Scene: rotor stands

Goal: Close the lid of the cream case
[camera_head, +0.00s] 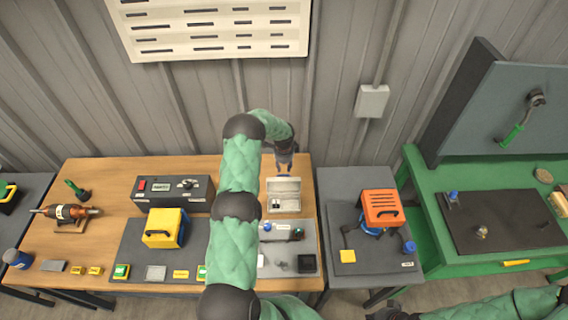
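The cream case (292,206) stands on the wooden bench near its right end, at the back of a grey mat. Its lid (284,185) is raised, on the far side of the case. A small dark-and-white item shows inside at the left. My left arm reaches up past the case's left side and bends over behind it. My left gripper (284,170) points down just behind the raised lid. The fingertips are small and partly hidden, so I cannot tell their opening or whether they touch the lid.
A grey mat (306,233) with small items lies before the case. A yellow case (165,228) and a dark control box (172,190) stand left of my arm. An orange case (381,206) sits on the grey table at right. The corrugated wall is close behind the bench.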

